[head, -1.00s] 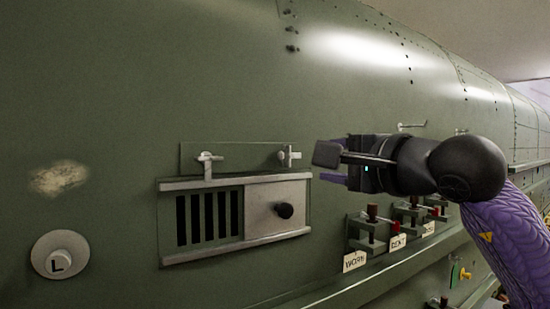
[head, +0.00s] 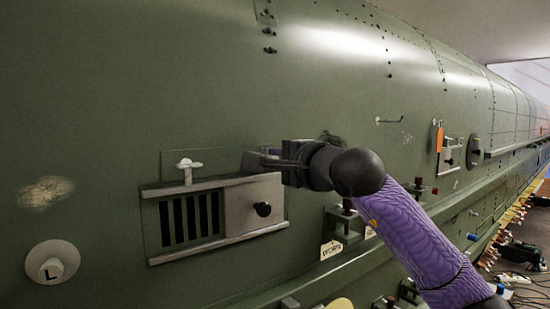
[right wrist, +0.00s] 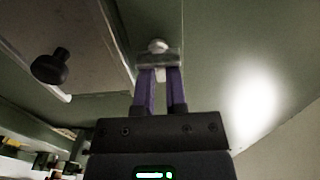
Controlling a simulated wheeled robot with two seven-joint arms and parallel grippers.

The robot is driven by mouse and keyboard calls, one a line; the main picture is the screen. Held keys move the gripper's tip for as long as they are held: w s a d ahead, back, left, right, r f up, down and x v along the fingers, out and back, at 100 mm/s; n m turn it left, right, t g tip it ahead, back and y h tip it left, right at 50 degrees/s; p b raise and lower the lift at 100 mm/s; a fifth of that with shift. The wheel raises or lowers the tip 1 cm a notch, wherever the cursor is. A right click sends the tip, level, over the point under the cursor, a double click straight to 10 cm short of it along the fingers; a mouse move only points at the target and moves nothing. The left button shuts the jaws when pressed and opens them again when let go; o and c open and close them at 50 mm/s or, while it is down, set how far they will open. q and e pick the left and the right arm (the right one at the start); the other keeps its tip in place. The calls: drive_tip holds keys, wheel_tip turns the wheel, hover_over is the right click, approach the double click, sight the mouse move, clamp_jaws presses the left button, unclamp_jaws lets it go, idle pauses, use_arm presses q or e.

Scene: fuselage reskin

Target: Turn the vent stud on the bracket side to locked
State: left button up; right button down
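The vent (head: 185,218) on the green wall has dark slots and a grey cover plate with a black knob (head: 262,209). A pale stud with a crossbar (head: 188,165) stands at its upper left. My right gripper (head: 256,161) is at the upper right corner, where it hides the other stud in the head view. In the right wrist view, that stud's pale round head (right wrist: 158,45) shows just beyond the fingertips, with a grey bar across them. The fingers are close together with a narrow gap; whether they grip the stud is unclear. My left gripper is out of view.
A round knob marked L (head: 52,264) is at the lower left. Below my right arm, a ledge carries small brackets and a tag (head: 331,249). A thin hook (head: 390,120) and an orange tag (head: 439,139) are further right. The wall above the vent is clear.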

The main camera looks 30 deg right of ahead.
drive_tip(key=shift+f, duration=0.15)
drive_tip(key=shift+a+f+m+b, duration=0.25)
drive_tip(key=shift+m+b, duration=1.05)
drive_tip(key=shift+m, duration=1.65)
drive_tip(key=shift+a+f+m+b, duration=0.25)
drive_tip(key=shift+m+b, duration=1.05)
drive_tip(key=shift+m, duration=1.7)
drive_tip(key=shift+a+f+m+b, duration=0.25)
drive_tip(key=shift+m+b, duration=1.05)
drive_tip(key=shift+m, duration=1.65)
drive_tip(key=c, duration=0.7)
unclamp_jaws()
drive_tip(key=shift+s+r, duration=0.15)
drive_tip(key=s+b, duration=0.1)
drive_tip(key=s, duration=0.2)
drive_tip(key=s+b, duration=0.1)
drive_tip(key=s, duration=0.2)
drive_tip(key=s+b, duration=0.2)
drive_tip(key=s, duration=0.2)
drive_tip(key=shift+d, duration=0.4)
